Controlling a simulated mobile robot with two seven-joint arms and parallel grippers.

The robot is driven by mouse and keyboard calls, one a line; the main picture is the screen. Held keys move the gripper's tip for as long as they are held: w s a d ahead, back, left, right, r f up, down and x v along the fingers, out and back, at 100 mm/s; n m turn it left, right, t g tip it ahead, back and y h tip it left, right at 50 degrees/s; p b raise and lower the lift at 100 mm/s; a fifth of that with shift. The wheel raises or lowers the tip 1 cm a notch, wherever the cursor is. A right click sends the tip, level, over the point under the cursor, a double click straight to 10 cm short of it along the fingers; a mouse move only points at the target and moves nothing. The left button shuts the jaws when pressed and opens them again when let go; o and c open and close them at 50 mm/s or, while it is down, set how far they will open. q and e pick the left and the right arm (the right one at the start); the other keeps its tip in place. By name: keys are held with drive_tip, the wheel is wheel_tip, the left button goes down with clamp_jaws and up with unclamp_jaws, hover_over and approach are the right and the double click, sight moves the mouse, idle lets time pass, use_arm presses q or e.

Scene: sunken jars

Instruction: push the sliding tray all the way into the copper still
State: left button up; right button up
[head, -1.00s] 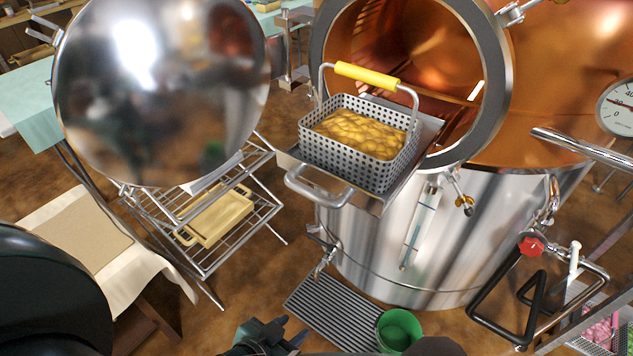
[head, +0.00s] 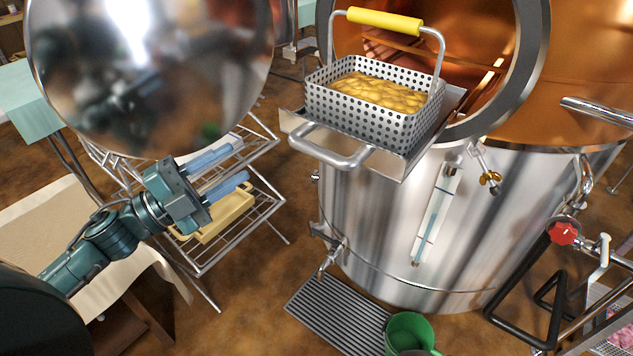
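The sliding tray (head: 378,163) sticks out of the round opening of the copper still (head: 580,70), with its bar handle (head: 332,147) facing me. A perforated metal basket (head: 375,118) with a yellow-gripped handle (head: 384,20) stands on the tray and holds a yellow, lumpy load. My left gripper (head: 240,162) is open and empty, its two blue fingers pointing right toward the tray handle. It is left of the handle and apart from it, in front of the wire rack. My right gripper is not in view.
The still's polished round door (head: 150,75) hangs open at the left. A wire rack (head: 215,262) holding a yellow tray (head: 222,214) stands below it. A floor grate (head: 335,315) and green bucket (head: 408,334) lie below the still. A red-knobbed valve (head: 563,233) is at right.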

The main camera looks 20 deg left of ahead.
sight(309, 153)
use_arm(q)
drive_tip(key=s+d+r+m+g+h+b, duration=0.2)
drive_tip(key=s+d+r+m+g+h, duration=0.15)
drive_tip(key=m+g, duration=0.5)
drive_tip(key=shift+m+t+h, duration=0.25)
drive_tip(key=shift+m+t, duration=0.3)
drive_tip(key=shift+m, duration=0.2)
drive_tip(key=p+x, duration=0.1)
drive_tip(key=x, duration=0.2)
drive_tip(key=p+x, duration=0.1)
drive_tip(key=x, duration=0.3)
drive_tip(key=p+x, duration=0.2)
drive_tip(key=x, duration=0.2)
drive_tip(key=shift+w, duration=0.35)
drive_tip(key=shift+w+d, duration=0.2)
drive_tip(key=shift+d, duration=0.4)
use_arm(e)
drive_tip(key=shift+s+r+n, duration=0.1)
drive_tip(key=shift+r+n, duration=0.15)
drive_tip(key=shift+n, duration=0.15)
use_arm(q)
drive_tip(key=shift+c, duration=0.4)
clamp_jaws()
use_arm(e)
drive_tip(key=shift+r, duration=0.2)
